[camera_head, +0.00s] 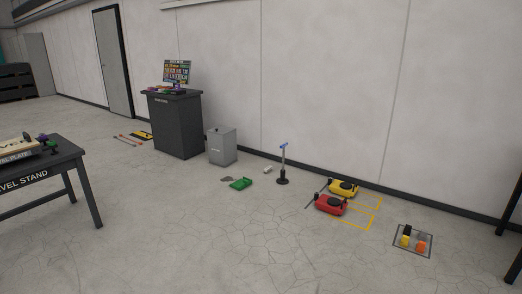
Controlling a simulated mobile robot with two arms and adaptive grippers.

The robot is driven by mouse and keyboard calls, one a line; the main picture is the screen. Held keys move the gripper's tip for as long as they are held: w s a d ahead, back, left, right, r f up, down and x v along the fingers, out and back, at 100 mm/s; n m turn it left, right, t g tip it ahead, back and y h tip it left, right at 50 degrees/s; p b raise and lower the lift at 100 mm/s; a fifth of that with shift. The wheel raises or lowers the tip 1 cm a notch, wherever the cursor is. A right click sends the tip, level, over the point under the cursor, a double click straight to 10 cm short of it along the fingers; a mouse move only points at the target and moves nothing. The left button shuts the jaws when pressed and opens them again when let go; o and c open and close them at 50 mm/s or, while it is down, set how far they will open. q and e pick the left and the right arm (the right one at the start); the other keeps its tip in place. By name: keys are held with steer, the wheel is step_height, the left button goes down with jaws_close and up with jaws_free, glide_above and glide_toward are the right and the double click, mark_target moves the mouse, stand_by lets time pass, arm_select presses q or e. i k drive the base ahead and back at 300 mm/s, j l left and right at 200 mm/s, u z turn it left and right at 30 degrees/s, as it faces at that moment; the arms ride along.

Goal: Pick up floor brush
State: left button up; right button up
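No gripper of mine shows in the head view. I cannot tell for sure which thing is the floor brush. A green flat object like a dustpan (240,184) lies on the floor near the middle, with a small dark grey piece (227,179) beside it on the left. A small pale cylinder-like object (267,170) lies to their right. A thin upright pole with a blue top (283,163) stands on a round black base by the wall. Thin long-handled items with reddish ends (127,139) lie on the floor at the back left.
A grey bin (222,146) and a dark cabinet (178,125) stand along the wall. A table labelled as a stand (70,158) is at left. Red (331,204) and yellow (343,188) machines sit right of centre, near a framed floor patch (413,240). The front floor is clear.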

mark_target(269, 169)
steer(key=i+u, duration=0.15)
steer(key=i, duration=2.95)
steer(key=i+z, duration=0.1)
steer(key=i, duration=0.6)
steer(key=i+j, duration=0.1)
steer(key=i, duration=0.55)
steer(key=i+j+z, duration=0.15)
steer(key=i, duration=0.55)
